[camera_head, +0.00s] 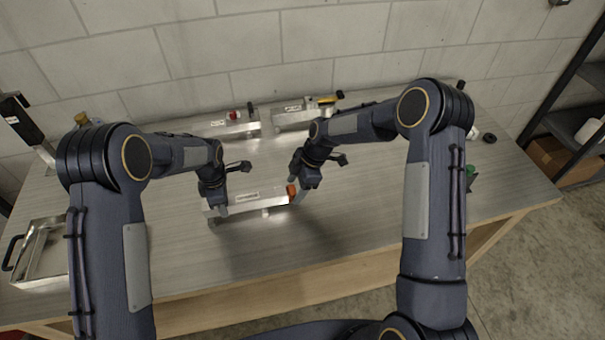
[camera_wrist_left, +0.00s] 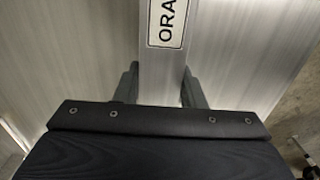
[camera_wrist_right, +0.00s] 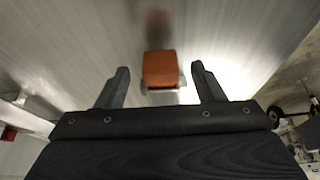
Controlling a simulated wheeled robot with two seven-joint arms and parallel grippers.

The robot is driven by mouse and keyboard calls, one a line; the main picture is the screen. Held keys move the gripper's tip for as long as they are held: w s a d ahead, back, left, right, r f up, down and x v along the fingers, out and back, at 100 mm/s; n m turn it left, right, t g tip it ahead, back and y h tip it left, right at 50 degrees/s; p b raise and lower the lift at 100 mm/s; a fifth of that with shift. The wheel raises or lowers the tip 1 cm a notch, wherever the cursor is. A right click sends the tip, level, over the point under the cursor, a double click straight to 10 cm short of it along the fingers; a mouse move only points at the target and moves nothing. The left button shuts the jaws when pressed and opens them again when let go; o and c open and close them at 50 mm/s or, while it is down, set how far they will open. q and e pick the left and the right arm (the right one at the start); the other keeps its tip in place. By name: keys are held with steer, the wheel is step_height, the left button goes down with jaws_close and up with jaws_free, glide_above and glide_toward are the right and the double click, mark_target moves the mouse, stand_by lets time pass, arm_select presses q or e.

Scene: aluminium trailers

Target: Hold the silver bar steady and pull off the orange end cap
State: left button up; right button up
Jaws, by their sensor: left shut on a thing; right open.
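The silver bar (camera_head: 245,201) lies lengthwise across the middle of the table, with a white label on its side. It also shows in the left wrist view (camera_wrist_left: 157,75), where the label begins "ORA". The orange end cap (camera_head: 293,192) sits on the bar's right end. My left gripper (camera_head: 220,208) is shut on the bar near its left end, one finger on each side. My right gripper (camera_head: 299,197) is open at the capped end. In the right wrist view the orange cap (camera_wrist_right: 160,69) lies between its spread fingers, with gaps on both sides.
Two other silver bars stand behind, one with a red cap (camera_head: 233,115) and one with a yellow cap (camera_head: 328,99). A metal tray (camera_head: 40,278) is at the left. A small green object (camera_head: 470,172) is at the right. The table front (camera_head: 300,250) is clear.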

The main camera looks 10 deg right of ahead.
steer(key=shift+x, duration=1.05)
steer(key=c, duration=1.1)
steer(key=shift+o, duration=0.2)
steer(key=shift+d, duration=2.1)
steer(key=shift+d, duration=0.15)
steer(key=shift+r, duration=0.1)
step_height(320, 180, up, 9)
